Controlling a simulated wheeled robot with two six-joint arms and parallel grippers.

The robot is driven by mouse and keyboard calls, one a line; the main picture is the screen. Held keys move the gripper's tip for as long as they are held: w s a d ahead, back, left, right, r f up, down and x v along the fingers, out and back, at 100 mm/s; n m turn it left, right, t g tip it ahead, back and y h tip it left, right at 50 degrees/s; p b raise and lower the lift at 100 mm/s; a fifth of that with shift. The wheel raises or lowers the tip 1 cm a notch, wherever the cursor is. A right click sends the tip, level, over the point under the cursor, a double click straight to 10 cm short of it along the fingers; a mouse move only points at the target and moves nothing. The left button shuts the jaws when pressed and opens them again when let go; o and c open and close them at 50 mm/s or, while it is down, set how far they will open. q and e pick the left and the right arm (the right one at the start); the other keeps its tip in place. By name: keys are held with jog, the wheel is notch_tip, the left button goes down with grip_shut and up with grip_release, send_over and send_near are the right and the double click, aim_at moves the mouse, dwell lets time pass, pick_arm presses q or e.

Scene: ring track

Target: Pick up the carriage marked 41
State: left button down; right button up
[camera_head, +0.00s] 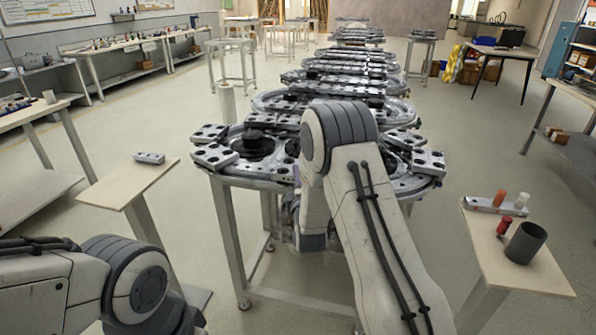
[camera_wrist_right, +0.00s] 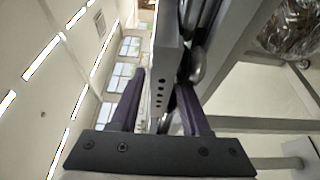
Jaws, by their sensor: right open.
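The ring track (camera_head: 275,172) stands in front of me with several grey carriages on it. Two of them, a left one (camera_head: 214,156) and a right one (camera_head: 427,161), lie at the near side. I cannot read any number, so I cannot tell which is 41. My right arm reaches over the near edge and hides the track's middle; its gripper is mostly hidden in the head view. In the right wrist view my right gripper (camera_wrist_right: 160,95) is open, with its purple fingers either side of a grey bar with small holes (camera_wrist_right: 164,75). Contact is unclear. My left gripper is out of view.
A small stand (camera_head: 128,185) at left holds a grey block (camera_head: 149,157). A stand (camera_head: 512,265) at right holds a dark cup (camera_head: 525,243), a grey plate (camera_head: 484,205) and red and white cylinders. More ring tracks run into the distance. Floor between is clear.

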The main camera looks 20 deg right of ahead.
jog(key=shift+x, duration=1.8)
jog(key=shift+f, duration=0.1)
grip_shut()
